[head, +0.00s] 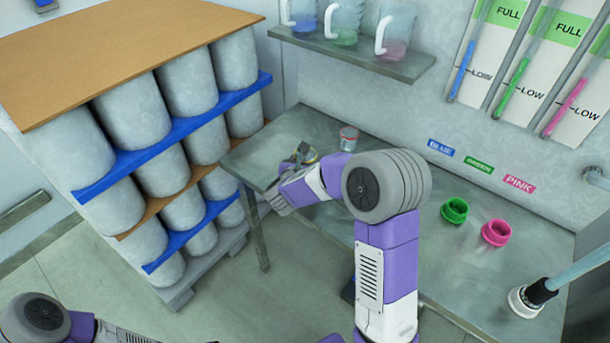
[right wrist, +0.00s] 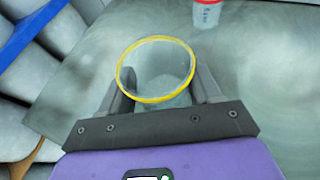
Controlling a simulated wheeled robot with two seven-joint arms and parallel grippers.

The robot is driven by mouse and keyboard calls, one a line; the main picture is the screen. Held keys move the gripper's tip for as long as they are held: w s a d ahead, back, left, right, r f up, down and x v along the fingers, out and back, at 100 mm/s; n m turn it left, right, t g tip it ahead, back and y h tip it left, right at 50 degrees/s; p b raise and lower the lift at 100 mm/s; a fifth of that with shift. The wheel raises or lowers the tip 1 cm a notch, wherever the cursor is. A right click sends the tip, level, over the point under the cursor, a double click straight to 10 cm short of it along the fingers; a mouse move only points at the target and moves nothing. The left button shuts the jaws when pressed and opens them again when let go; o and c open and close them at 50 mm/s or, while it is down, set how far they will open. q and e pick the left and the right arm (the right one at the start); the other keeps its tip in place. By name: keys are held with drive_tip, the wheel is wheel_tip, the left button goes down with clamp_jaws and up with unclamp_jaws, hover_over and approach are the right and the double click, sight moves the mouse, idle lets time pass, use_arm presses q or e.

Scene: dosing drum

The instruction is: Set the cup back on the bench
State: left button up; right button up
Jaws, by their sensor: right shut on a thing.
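The cup (right wrist: 158,62) is clear with a yellow rim. In the right wrist view it sits between the two fingers of my right gripper (right wrist: 165,88), which is shut on it, one finger on each side. In the head view my right gripper (head: 304,156) is over the far left part of the bench (head: 395,205), and the cup is mostly hidden by it. I cannot tell whether the cup's base touches the bench. My left gripper is not in view.
A small red-rimmed cup (head: 348,138) stands close by on the bench; it also shows in the right wrist view (right wrist: 207,12). A green ring (head: 455,210) and a pink ring (head: 496,233) lie further right. A shelf with jugs (head: 390,58) hangs above. A drum rack (head: 130,105) stands left.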

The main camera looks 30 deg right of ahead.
wheel_tip(320, 180, down, 5)
drive_tip(key=shift+r+b, duration=0.15)
drive_tip(key=shift+b, duration=0.35)
drive_tip(key=shift+r, duration=0.1)
drive_tip(key=o, duration=1.1)
